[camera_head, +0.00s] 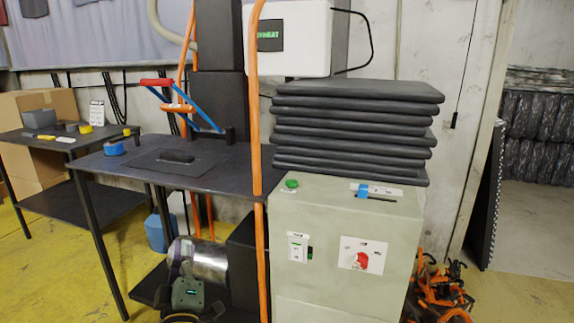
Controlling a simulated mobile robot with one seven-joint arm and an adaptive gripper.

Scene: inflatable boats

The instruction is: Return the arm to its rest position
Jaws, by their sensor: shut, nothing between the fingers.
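My gripper is not in view, and I make out no part of my arm. The frame gives no sight of the arm's pose.
A dark worktable (215,172) stands left of a pale green cabinet (335,205) with stacked black slabs (352,120). An orange upright (257,220) crosses the view. Orange gear (440,295) lies on the floor at right. Yellow floor (60,270) is open at lower left.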

